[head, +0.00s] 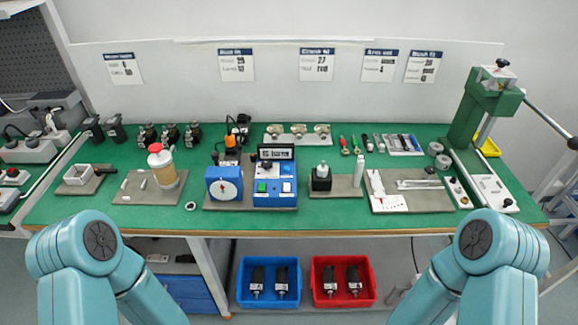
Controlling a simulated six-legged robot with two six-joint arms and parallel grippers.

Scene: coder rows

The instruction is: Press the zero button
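A blue instrument box (275,200) stands on the green bench near its middle. It has a small dark-framed display (276,153) on top. Its front carries a green button (261,187) and a light button (287,187) side by side. Their labels are too small to read, so I cannot tell which one is the zero button. A blue dial gauge (224,183) with a white face stands just left of the box. My two teal arms rise from the bottom left and bottom right corners. Neither gripper shows in this view.
A grey board with a capped bottle (160,165) lies to the left. A small dark jar (321,178) and a tool board (408,200) lie to the right. A green press (486,105) stands at the right end. Blue (269,301) and red (343,302) bins sit below the bench.

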